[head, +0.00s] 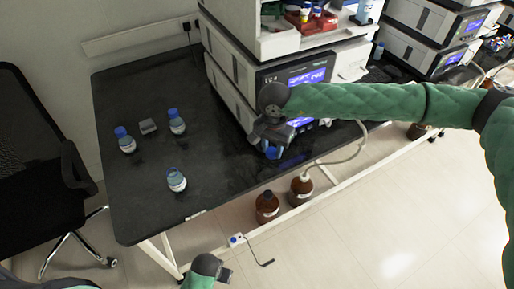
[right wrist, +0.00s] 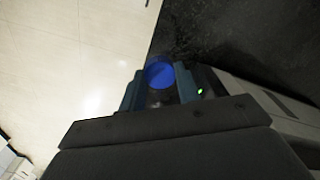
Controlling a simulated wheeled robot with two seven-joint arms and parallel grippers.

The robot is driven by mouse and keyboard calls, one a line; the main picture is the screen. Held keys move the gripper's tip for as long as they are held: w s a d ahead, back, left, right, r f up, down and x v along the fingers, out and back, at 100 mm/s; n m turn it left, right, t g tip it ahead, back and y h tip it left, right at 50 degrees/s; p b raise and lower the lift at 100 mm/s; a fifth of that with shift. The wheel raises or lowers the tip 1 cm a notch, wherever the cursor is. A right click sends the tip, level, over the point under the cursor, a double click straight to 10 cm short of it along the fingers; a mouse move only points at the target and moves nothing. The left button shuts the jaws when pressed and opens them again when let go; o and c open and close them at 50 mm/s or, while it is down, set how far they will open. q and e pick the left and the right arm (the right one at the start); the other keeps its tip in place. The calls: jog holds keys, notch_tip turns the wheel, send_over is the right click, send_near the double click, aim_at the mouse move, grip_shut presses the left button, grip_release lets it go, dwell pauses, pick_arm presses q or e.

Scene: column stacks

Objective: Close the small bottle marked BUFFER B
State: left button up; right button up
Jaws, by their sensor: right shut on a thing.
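My right gripper (head: 270,146) is over the front edge of the black bench, in front of the instrument stack. It is shut on a blue screw cap (right wrist: 159,74), which also shows below the fingers in the head view (head: 273,153). A small bottle (head: 176,181) near the bench's front left edge stands upright and seems to have no raised cap, only a bluish neck. Two other small bottles, one at left (head: 127,143) and one farther back (head: 177,125), wear blue caps. The labels are too small to read. My left gripper (head: 224,275) is low at the bottom, its jaws unclear.
A small grey block (head: 148,126) lies between the capped bottles. The instrument stack (head: 265,85) stands to the right on the black bench (head: 210,170). Brown bottles (head: 267,207) stand below the bench, with tubing. A chair (head: 40,150) is at left. The bench's middle is clear.

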jog(key=d+n, duration=0.4)
jog(key=d, duration=1.7)
jog(key=shift+d+f+n, duration=0.25)
jog(key=shift+f+n, duration=0.15)
jog(key=shift+f, duration=0.05)
jog(key=shift+s, duration=0.1)
pick_arm(q)
jog(key=shift+s, duration=0.1)
pick_arm(e)
jog(key=shift+s, duration=0.1)
